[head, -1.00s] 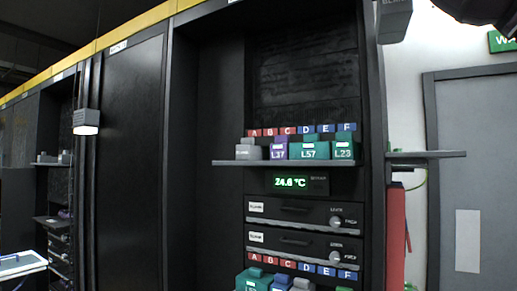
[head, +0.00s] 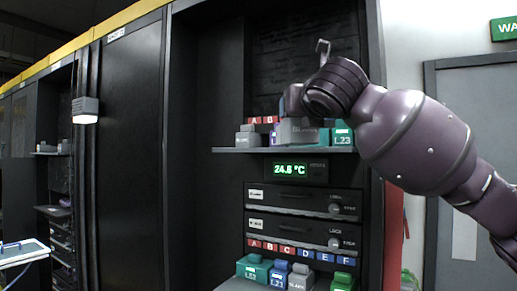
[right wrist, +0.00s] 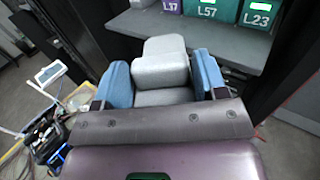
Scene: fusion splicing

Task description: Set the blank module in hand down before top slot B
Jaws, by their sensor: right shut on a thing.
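The grey blank module (head: 298,131) is in my right gripper (head: 300,104) at the top shelf, covering part of its row. In the right wrist view the blank module (right wrist: 164,72) sits between the two blue finger pads of the gripper (right wrist: 161,84), with the shelf edge beyond it. I cannot tell whether it touches the shelf. The red B label (head: 268,119) of the top row shows left of the gripper; the labels to its right are mostly hidden. My left gripper is in neither view.
The top shelf (head: 232,150) also holds a grey module (head: 247,137) at left and green L23 (head: 342,135) at right. Purple L37 (right wrist: 171,7) and teal L57 (right wrist: 208,9) stand beyond the held module. Drawers and a lower module row lie below.

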